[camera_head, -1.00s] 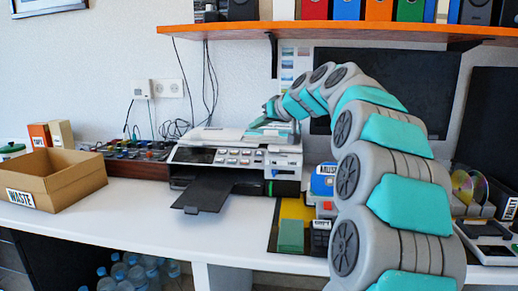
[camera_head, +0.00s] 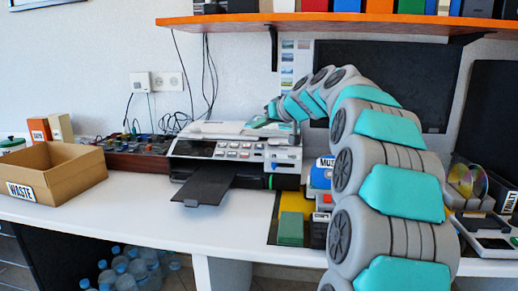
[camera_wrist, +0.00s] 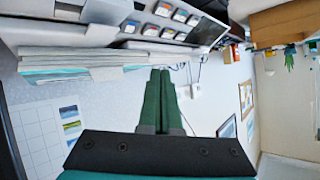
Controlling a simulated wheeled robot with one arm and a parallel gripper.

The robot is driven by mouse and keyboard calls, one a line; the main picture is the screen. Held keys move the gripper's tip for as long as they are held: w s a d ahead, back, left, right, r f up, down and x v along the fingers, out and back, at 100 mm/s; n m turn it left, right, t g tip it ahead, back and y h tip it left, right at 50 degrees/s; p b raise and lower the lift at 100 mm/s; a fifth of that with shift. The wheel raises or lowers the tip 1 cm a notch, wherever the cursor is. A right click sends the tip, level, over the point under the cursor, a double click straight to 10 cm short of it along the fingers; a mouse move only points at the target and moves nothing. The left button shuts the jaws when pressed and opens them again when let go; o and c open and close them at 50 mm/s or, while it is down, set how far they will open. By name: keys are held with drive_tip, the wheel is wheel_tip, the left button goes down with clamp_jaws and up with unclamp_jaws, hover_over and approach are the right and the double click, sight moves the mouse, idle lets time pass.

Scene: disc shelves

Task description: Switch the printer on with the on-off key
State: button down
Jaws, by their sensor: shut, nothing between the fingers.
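The printer (camera_head: 226,175) stands on the white desk, light grey on top with a dark front and a black tray (camera_head: 207,186) sticking out. Rows of keys (camera_head: 236,151) run along its sloped front panel, with a further panel (camera_head: 283,157) at its right end. Which key is the on-off key I cannot tell. My gripper (camera_head: 260,122) is small and partly hidden by my arm, over the back right of the printer. In the wrist view my gripper (camera_wrist: 160,75) is shut and empty, its green fingers together. The keys (camera_wrist: 172,14) show beyond the fingertips, apart from them.
An orange shelf (camera_head: 330,22) with binders hangs above. A dark monitor (camera_head: 385,85) stands behind my arm. An open WASTE box (camera_head: 85,185) sits left, with a mixer-like panel (camera_head: 140,160) beside the printer. A green block (camera_head: 291,229) and discs (camera_head: 468,182) lie right. The desk front is clear.

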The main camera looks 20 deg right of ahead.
sight(257, 147)
drive_tip(key=f, duration=0.1)
drive_tip(key=w+f+b, duration=0.1)
drive_tip(key=f, duration=0.1)
drive_tip(key=w+d+f, duration=0.1)
drive_tip(key=shift+d+f+b, duration=0.1)
drive_tip(key=shift+f+b, duration=0.2)
drive_tip(key=shift+b, duration=0.05)
drive_tip(key=shift+w+d+f+b, duration=0.2)
drive_tip(key=shift+f+b, duration=0.1)
drive_tip(key=shift+f, duration=0.15)
drive_tip(key=shift+f, duration=0.1)
idle(1.3)
drive_tip(key=shift+w+d+f+b, duration=0.15)
drive_tip(key=shift+f+b, duration=0.1)
drive_tip(key=shift+b, duration=0.15)
drive_tip(key=shift+w+d+f+b, duration=0.15)
drive_tip(key=shift+w+f+b, duration=0.1)
drive_tip(key=shift+f+b, duration=0.45)
idle(1.2)
drive_tip(key=shift+s+r+p, duration=0.3)
drive_tip(key=shift+s+r, duration=0.1)
drive_tip(key=shift+r, duration=0.35)
